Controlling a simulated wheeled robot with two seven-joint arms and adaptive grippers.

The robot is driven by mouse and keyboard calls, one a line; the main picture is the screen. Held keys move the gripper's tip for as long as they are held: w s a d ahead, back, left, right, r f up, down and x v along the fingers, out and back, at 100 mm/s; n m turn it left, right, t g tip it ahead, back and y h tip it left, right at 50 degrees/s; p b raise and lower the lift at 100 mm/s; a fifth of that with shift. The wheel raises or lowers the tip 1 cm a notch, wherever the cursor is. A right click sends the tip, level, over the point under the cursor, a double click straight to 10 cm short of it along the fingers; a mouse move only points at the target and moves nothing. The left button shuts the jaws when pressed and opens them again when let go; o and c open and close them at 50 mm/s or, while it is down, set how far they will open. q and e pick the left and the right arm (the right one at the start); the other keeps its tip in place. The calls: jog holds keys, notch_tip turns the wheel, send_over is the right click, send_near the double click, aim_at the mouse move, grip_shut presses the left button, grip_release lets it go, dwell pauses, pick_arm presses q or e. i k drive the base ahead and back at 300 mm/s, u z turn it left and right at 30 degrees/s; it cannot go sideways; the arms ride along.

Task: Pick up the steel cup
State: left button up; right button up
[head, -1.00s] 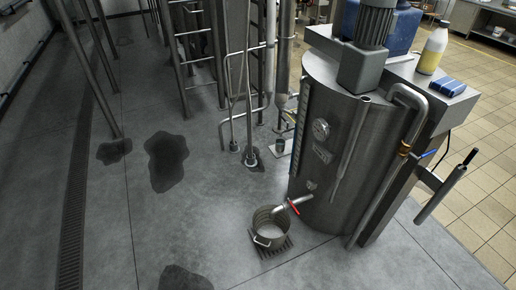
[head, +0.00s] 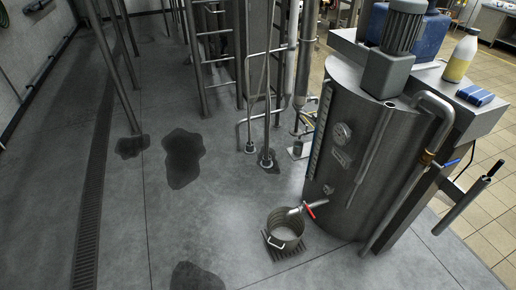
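Neither of my grippers shows in the head view.
Grey floor is open on the left, with dark wet patches (head: 183,158) and a long drain channel (head: 92,200). Steel frames and a ladder (head: 212,50) stand at the back. A bottle (head: 461,58) and a blue item (head: 476,95) rest on top of the mixer's bench.

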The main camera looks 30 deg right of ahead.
aim_at(298, 146)
jog(key=u, duration=0.05)
jog(key=i, duration=4.3)
jog(key=z, duration=3)
jog(key=i, duration=0.25)
